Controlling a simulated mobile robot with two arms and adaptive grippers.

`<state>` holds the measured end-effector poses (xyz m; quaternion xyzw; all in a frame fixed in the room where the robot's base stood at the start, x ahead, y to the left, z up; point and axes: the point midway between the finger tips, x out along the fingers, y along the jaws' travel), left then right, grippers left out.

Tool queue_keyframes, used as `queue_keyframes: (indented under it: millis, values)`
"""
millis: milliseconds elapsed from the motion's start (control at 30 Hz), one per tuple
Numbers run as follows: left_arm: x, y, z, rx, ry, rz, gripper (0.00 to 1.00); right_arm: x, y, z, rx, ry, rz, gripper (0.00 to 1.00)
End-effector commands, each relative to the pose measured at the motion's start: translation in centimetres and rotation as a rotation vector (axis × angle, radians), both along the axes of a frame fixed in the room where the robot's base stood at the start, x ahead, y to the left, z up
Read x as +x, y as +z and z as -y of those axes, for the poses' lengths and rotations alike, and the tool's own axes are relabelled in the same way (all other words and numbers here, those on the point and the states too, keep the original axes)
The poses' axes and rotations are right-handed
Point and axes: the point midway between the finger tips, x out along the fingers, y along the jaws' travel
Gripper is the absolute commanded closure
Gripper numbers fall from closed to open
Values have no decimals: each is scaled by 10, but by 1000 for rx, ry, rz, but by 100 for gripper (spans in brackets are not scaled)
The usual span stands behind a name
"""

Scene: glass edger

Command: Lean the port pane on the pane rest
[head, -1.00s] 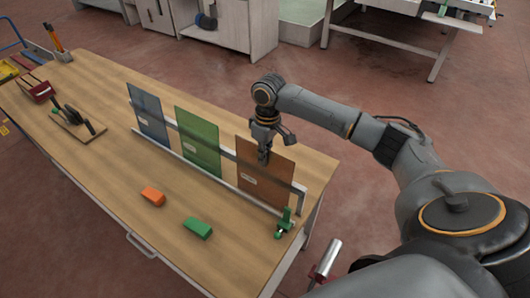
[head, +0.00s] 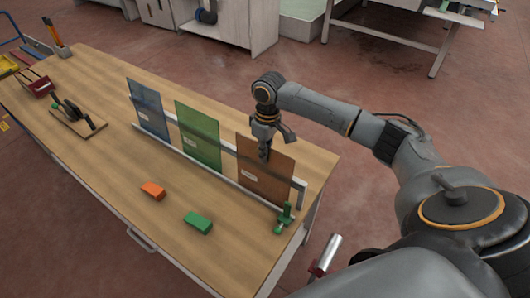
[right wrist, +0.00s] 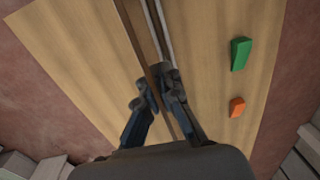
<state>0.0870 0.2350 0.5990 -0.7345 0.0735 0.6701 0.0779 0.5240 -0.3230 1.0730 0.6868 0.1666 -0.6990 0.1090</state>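Three thin panes stand in a row along a metal rail rest (head: 300,194) on the wooden table: blue (head: 147,105), green (head: 198,135) and brown (head: 265,180). I cannot tell by looks which is called port; the brown one is at my right gripper. My right gripper (head: 264,152) is at the top edge of the brown pane. In the right wrist view its fingers (right wrist: 158,88) lie on both sides of the brown pane's edge (right wrist: 133,32) and appear closed on it. The pane's lower edge is hard to judge. My left gripper is not in view.
An orange block (head: 153,191) and a green block (head: 198,222) lie in front of the rail. A green clamp-like piece (head: 284,218) is at its near end. A board with dark pieces (head: 80,122) and a red holder (head: 38,87) stand farther left. The front tabletop is otherwise clear.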

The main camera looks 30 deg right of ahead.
Motion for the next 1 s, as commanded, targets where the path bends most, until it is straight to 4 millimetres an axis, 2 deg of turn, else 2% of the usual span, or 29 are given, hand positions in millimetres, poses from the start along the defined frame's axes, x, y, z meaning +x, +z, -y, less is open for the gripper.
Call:
queue_keyframes:
  millis: [400,567,867,1000]
  values:
    - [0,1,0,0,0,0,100,1,-5,-1,1,0,3,100]
    - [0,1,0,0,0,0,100,1,-5,0,1,0,3,68]
    - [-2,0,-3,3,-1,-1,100,-1,-6,0,-1,0,-2,68]
    - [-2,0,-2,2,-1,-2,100,1,6,0,0,0,1,68]
